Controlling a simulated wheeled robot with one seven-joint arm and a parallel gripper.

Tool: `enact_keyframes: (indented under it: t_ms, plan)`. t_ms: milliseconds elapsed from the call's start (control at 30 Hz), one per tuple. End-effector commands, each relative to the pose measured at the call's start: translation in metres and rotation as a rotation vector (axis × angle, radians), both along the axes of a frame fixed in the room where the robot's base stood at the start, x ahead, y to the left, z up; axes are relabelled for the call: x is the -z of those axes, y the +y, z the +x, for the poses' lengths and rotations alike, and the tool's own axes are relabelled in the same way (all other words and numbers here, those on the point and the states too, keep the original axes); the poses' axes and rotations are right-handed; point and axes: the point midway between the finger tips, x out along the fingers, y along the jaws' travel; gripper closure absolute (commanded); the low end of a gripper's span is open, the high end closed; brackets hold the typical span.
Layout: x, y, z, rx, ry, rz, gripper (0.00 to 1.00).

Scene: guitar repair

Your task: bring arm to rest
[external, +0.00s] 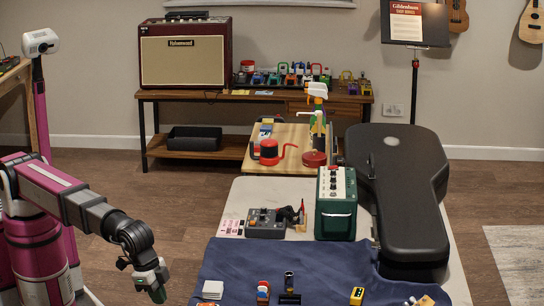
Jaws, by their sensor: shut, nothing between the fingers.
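My gripper (153,286) hangs at the end of my arm at the lower left, pointing down over the wooden floor. It is left of the table with the blue cloth and apart from it. The fingers are shut with nothing held. My arm reaches out to the right from my body and bends down at the wrist. The fingertips are small and dark in this view.
The blue cloth (235,262) carries several small items, including a yellow block (357,296). Behind it stand a grey device (265,224), a green amplifier (336,205) and a black guitar case (400,185). Bare floor (185,205) lies between my arm and the table.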

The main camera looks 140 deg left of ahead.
Motion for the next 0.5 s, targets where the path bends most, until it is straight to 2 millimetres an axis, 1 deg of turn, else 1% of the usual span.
enact_keyframes:
  t_ms: [33,100,267,300,367,500]
  plan:
    - [0.021,-0.009,-0.015,0.035,0.019,-0.006,1.0]
    - [0.045,-0.018,-0.028,0.085,0.039,-0.013,1.0]
    - [0.097,-0.039,-0.062,0.193,0.083,-0.033,1.0]
    - [0.11,-0.045,-0.071,0.221,0.093,-0.036,1.0]
    - [0.127,-0.052,-0.085,0.261,0.109,-0.044,1.0]
    - [0.166,-0.068,-0.12,0.352,0.143,-0.062,1.0]
